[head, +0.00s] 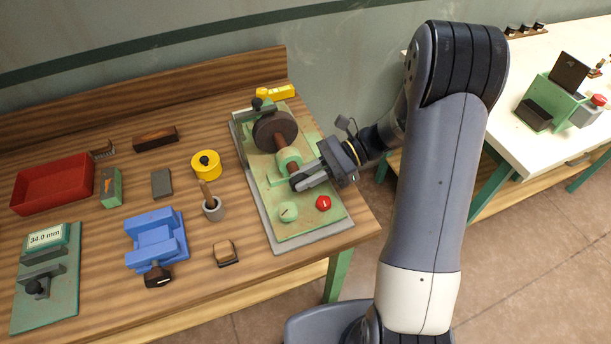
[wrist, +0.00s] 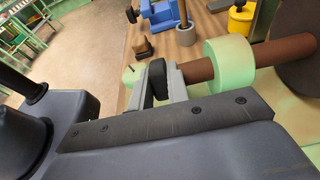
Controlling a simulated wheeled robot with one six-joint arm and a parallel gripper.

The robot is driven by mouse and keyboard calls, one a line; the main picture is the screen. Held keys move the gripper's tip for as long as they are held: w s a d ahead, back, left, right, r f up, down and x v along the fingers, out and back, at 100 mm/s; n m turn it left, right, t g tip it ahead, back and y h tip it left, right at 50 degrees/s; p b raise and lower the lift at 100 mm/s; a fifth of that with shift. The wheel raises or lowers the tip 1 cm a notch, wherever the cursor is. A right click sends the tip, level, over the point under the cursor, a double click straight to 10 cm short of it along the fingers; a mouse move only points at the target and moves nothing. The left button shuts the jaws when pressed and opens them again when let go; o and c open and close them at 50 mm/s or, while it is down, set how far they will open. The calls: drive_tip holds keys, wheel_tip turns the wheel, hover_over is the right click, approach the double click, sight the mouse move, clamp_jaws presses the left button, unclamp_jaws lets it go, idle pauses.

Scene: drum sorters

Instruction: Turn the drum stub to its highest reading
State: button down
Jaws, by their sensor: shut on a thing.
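The drum machine (head: 244,150) stands on a green and grey base at the right of the wooden bench. Its dark brown drum (head: 275,131) sits at the back, on a brown shaft that runs through a pale green collar (head: 289,160). The drum's edge and the collar (wrist: 229,66) also show in the wrist view. The brown stub (wrist: 197,71) comes out of the collar towards my gripper. I see no scale on the drum.
A green plate with a 34.0 mm display (head: 47,238) lies at the left. A red button (head: 323,202) and a pale green knob (head: 288,211) sit in front of my gripper. A blue vise (head: 156,240), grey mortar (head: 213,208) and yellow pot (head: 206,164) stand left of the machine.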

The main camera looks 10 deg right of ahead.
drive_tip(key=c, duration=1.4)
unclamp_jaws()
drive_tip(key=shift+o, duration=0.2)
drive_tip(key=b+v, duration=0.1)
drive_tip(key=v, duration=0.9)
drive_tip(key=shift+d, duration=0.35)
drive_tip(key=shift+w+r, duration=0.1)
drive_tip(key=shift+w, duration=0.05)
drive_tip(key=p+x, duration=0.1)
drive_tip(key=x, duration=1)
